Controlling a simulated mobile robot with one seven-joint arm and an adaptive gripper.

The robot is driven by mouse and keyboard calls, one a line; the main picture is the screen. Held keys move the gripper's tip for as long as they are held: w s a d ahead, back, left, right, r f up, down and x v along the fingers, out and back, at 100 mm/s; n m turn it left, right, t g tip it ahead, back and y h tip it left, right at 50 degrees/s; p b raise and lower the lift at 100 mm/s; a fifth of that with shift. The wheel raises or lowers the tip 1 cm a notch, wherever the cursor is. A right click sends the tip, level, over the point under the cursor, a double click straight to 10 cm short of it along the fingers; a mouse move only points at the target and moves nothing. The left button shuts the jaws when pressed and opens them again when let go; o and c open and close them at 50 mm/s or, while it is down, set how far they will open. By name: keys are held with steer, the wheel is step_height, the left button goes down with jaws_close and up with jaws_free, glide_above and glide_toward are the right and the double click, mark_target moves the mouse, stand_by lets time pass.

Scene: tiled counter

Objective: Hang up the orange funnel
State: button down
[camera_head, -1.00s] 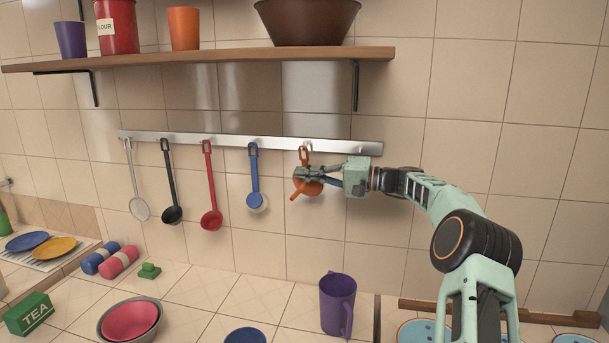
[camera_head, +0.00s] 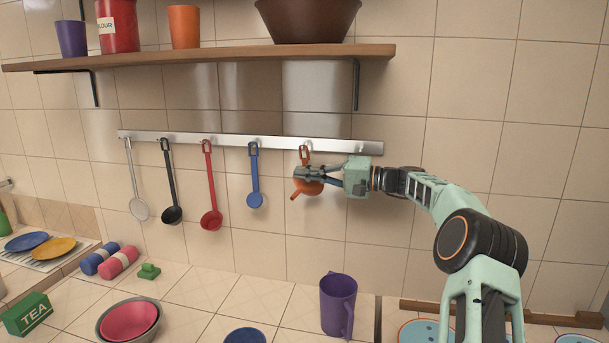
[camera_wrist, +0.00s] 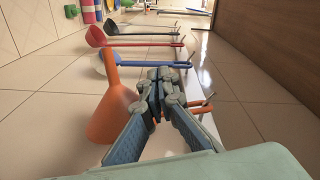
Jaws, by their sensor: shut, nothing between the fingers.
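The orange funnel (camera_head: 309,187) hangs at the right part of the metal rail (camera_head: 225,140), its looped handle up at a hook and its spout pointing down-left. In the wrist view the funnel's cone (camera_wrist: 110,115) is left of my fingers, and its handle end lies right of them by a hook. My gripper (camera_head: 300,173) is in front of the funnel and hides its middle. In the wrist view my gripper (camera_wrist: 164,74) is shut, with the fingertips together and nothing between them. Whether the fingers touch the funnel cannot be told.
A blue ladle (camera_head: 254,175), a red ladle (camera_head: 210,185), a black ladle (camera_head: 169,185) and a pale skimmer (camera_head: 133,180) hang left of the funnel. A wooden shelf (camera_head: 200,56) is above. A purple mug (camera_head: 337,305) stands on the counter below. The wall right of the rail is bare.

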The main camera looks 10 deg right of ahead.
steer(key=shift+s+a+f+b, duration=0.15)
steer(key=shift+s+b, duration=0.35)
steer(key=shift+b, duration=0.5)
stand_by(1.1)
steer(key=s+b, duration=0.1)
steer(key=b, duration=0.1)
steer(key=s+a+b, duration=0.1)
steer(key=s+b, duration=0.1)
steer(key=s+a+b, duration=0.1)
steer(key=b, duration=0.2)
steer(key=shift+s, duration=0.25)
stand_by(0.4)
stand_by(1.0)
